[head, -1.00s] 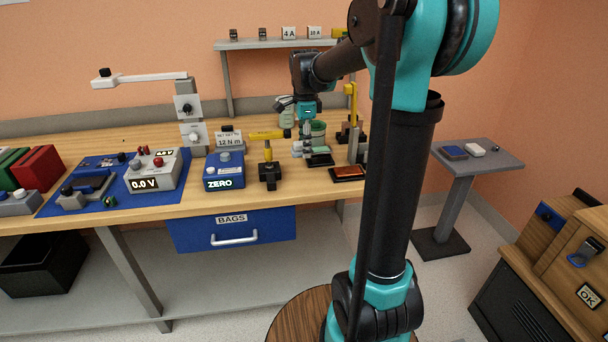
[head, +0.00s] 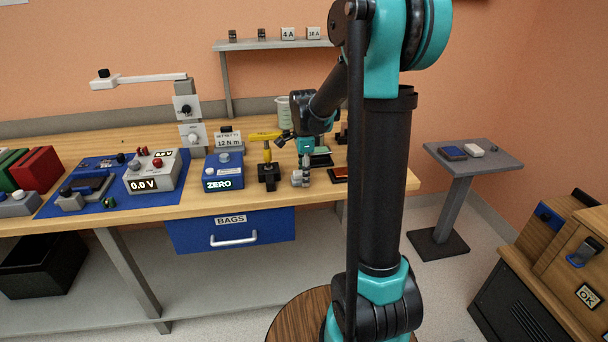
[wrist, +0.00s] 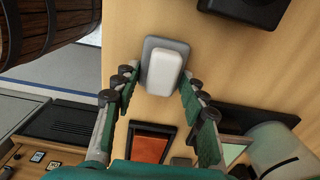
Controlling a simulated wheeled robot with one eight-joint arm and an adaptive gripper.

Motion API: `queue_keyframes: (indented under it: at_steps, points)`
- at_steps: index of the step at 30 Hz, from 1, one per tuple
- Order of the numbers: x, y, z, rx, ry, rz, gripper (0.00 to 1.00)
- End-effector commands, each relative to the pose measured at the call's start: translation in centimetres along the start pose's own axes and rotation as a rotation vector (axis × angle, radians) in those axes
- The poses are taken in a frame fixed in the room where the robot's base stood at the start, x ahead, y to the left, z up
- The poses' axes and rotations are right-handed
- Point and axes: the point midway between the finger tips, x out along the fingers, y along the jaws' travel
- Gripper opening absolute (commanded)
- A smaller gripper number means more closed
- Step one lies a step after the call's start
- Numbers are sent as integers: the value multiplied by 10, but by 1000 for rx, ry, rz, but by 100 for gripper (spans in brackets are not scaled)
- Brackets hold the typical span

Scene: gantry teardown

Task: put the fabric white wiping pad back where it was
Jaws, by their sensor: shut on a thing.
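The white wiping pad (wrist: 166,69), a white rounded block on a grey backing, lies between the fingertips of my gripper (wrist: 160,82) in the wrist view. My gripper is shut on it, over the wooden bench top. In the head view my gripper (head: 300,178) is near the front edge of the bench, right of the yellow-topped stand. The pad is too small there to make out clearly. I cannot tell whether it touches the bench.
The yellow-topped stand (head: 267,172) is close left of my gripper, with the blue ZERO box (head: 223,172) beyond it. An orange-faced tray (wrist: 150,147) and a pale beaker (wrist: 277,147) are nearby. A dark blue pad (head: 452,153) lies on the side table.

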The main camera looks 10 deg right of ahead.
Motion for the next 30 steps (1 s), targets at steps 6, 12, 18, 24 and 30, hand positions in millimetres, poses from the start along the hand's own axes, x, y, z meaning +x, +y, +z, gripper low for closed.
queue_keyframes:
  at_steps: [6, 12, 18, 24, 30]
  points:
    - [2, 0, 0, 0, 0, 0, 50]
    - [2, 0, 0, 0, 0, 0, 63]
    - [2, 0, 0, 0, 0, 0, 63]
    - [-15, 0, 0, 0, 0, 0, 63]
    - [-54, 0, 0, 0, 0, 0, 63]
